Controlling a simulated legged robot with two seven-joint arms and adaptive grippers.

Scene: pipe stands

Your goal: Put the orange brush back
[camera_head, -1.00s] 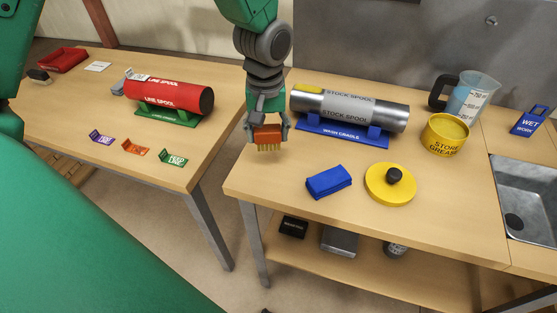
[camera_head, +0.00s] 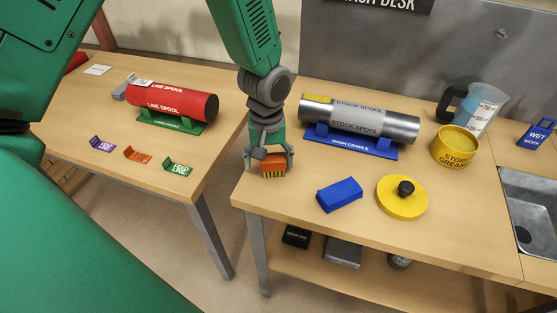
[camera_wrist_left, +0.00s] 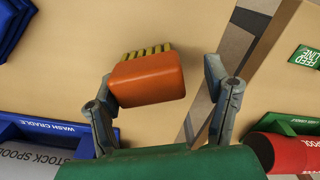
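The orange brush (camera_head: 273,164), with yellow bristles, is at the left end of the wash desk (camera_head: 300,190) and appears to rest on it. My left gripper (camera_head: 269,160) is above it, with its fingers on either side. In the left wrist view the brush (camera_wrist_left: 148,78) lies between the spread fingers (camera_wrist_left: 160,85). There is a clear gap at the right finger, and the brush is close to the left finger; whether they touch is unclear. My right gripper is not in view.
The stock spool (camera_head: 358,118) lies on the blue wash cradle (camera_head: 345,144) behind the gripper. A blue block (camera_head: 340,195), a yellow lid (camera_head: 402,199) and a grease tub (camera_head: 455,147) stand to the right. A gap separates the left table (camera_head: 90,115), which carries the red line spool (camera_head: 172,101).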

